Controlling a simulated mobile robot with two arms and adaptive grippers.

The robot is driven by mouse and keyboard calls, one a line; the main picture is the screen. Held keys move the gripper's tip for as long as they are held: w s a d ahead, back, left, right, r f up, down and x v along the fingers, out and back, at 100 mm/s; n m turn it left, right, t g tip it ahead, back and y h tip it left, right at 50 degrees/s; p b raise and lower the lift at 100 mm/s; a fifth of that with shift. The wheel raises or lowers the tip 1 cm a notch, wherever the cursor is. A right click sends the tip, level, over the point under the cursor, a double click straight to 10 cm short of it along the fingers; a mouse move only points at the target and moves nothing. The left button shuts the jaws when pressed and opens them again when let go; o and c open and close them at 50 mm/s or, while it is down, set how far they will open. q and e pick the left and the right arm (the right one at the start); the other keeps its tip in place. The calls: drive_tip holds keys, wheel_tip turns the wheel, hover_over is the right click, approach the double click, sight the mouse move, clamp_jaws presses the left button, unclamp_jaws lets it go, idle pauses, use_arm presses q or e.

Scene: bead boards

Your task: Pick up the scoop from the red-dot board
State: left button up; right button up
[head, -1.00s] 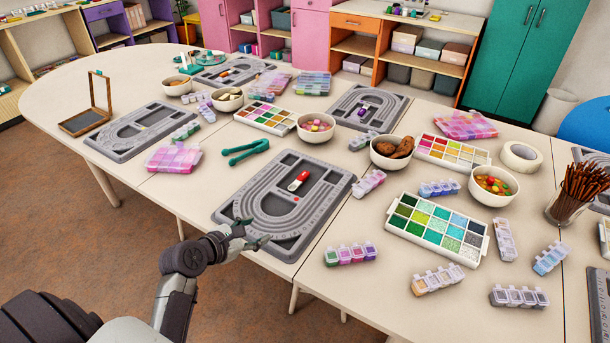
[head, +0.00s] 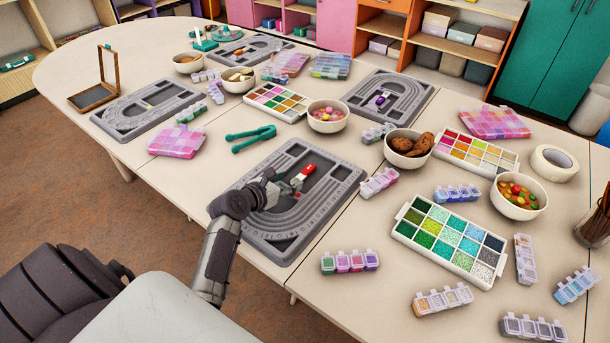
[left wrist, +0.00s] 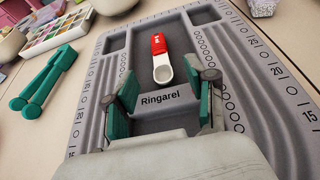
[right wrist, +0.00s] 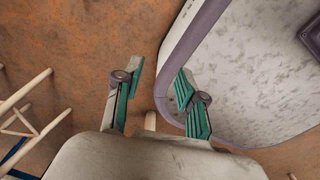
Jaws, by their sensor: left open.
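The scoop (head: 306,172), with a red handle and a white bowl, lies in the middle recess of the nearest grey bead board (head: 340,180). In the left wrist view the scoop (left wrist: 158,46) points its bowl toward me, just beyond the fingertips. My left gripper (head: 286,186) is over this board, open and empty. In the left wrist view its fingers (left wrist: 170,88) stand on either side of the line to the bowl, above the printed word "Ringarel". My right gripper (right wrist: 159,80) is open and empty over the brown floor.
A green pair of tongs (head: 250,137) lies left of the board. Another board with a purple scoop (head: 381,98) is behind. A bowl of brown food (head: 408,150), a green-blue bead tray (head: 402,228) and several small bead boxes stand to the right.

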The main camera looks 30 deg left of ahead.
sight(301, 176)
use_arm(q)
drive_tip(key=shift+w+f, duration=0.15)
drive_tip(key=shift+w, duration=0.1)
drive_tip(key=b+x, duration=0.1)
drive_tip(key=x, duration=0.4)
drive_tip(key=shift+s+f, duration=0.1)
drive_tip(key=shift+f, duration=0.05)
drive_tip(key=shift+c, duration=0.5)
drive_tip(key=c, duration=0.9)
use_arm(e)
drive_tip(key=shift+w+a+f, duration=0.15)
drive_tip(key=shift+w+f, duration=0.3)
drive_tip(key=shift+w, duration=0.3)
